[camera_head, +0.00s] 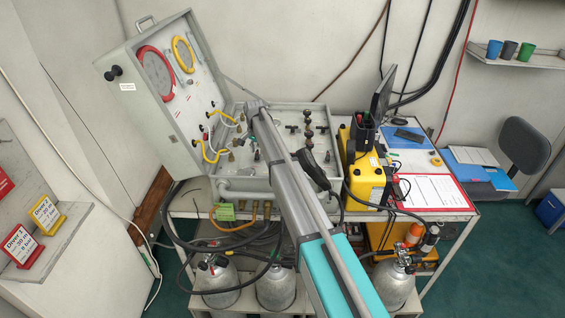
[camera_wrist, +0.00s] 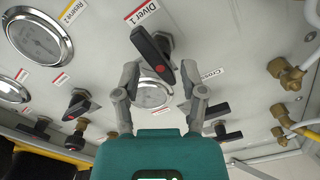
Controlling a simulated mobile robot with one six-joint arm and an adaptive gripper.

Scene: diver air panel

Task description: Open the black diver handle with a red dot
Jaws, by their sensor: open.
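A black handle with a red dot (camera_wrist: 152,52) sits on the panel under the label "Diver 1" in the wrist view. It slants from upper left to lower right, with the dot near its lower end. A second black handle with a red dot (camera_wrist: 77,107) is at the lower left; its label is too small to read. My gripper (camera_wrist: 158,74) is open and empty, its fingertips on either side of the lower end of the Diver 1 handle. I cannot tell whether they touch it. In the head view my gripper (camera_head: 256,106) is over the panel (camera_head: 290,106), and my arm hides part of it.
A round gauge (camera_wrist: 153,93) lies behind my fingers. Brass fittings (camera_wrist: 287,75) stick out at the right, and more black handles (camera_wrist: 228,132) sit nearby. The raised lid (camera_head: 150,100) stands at the left. A yellow case (camera_head: 366,172) stands right of the panel.

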